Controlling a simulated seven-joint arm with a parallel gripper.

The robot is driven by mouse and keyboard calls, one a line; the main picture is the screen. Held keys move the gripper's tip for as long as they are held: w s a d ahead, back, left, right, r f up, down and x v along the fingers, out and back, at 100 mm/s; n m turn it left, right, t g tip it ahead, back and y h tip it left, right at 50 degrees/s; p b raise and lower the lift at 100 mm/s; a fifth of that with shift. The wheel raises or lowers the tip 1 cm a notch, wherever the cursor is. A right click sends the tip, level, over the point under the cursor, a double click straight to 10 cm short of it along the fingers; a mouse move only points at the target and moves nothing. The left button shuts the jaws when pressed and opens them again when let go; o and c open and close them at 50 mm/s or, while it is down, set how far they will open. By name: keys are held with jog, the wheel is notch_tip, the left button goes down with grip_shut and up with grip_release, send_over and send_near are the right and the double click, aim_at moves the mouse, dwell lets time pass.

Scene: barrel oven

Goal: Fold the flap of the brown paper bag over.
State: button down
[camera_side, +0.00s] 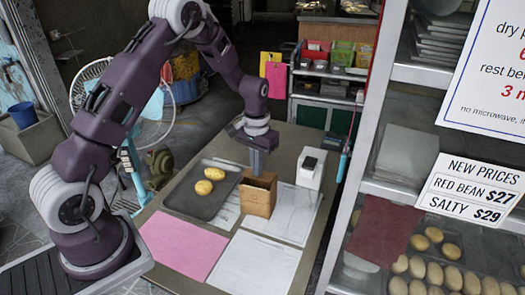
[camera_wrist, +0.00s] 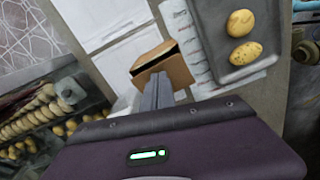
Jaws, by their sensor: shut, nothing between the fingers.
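The brown paper bag (camera_side: 257,196) stands upright on the table, right of a dark tray. In the wrist view the bag (camera_wrist: 177,72) shows its dark mouth and a tan panel beside it, which looks like the flap. My gripper (camera_side: 257,168) is shut and points down at the top of the bag. In the wrist view its fingers (camera_wrist: 156,90) are together with nothing between them and reach to the bag's near edge. I cannot tell whether they touch it. Part of the bag is hidden behind the fingers.
The dark tray (camera_side: 187,203) holds two yellow buns (camera_side: 209,180). A white box-like device (camera_side: 311,168) stands close to the bag on the right. A pink sheet (camera_side: 182,245) and white sheets (camera_side: 255,264) lie in front. A glass-shelved bun cabinet (camera_side: 405,215) borders the table's right side.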

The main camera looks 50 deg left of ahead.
jog(key=shift+f, duration=0.25)
notch_tip(320, 180, up, 9)
dwell(0.6)
jog(key=shift+r, duration=0.15)
jog(key=s+d+r+m+t, duration=0.1)
jog(key=s+d+r+t, duration=0.1)
jog(key=s+d+r, duration=0.35)
jog(key=s+d+r+t, duration=0.1)
jog(key=s+d+r, duration=0.1)
jog(key=s+r, duration=0.65)
jog(key=s+d+r+m+t, duration=0.1)
jog(key=s, duration=0.6)
jog(key=s+d+m+t, duration=0.1)
jog(key=s+d, duration=0.1)
jog(key=s, duration=0.4)
jog(key=shift+s+d+r+t, duration=0.25)
jog(key=shift+s+r+t, duration=0.05)
jog(key=shift+s+r, duration=0.05)
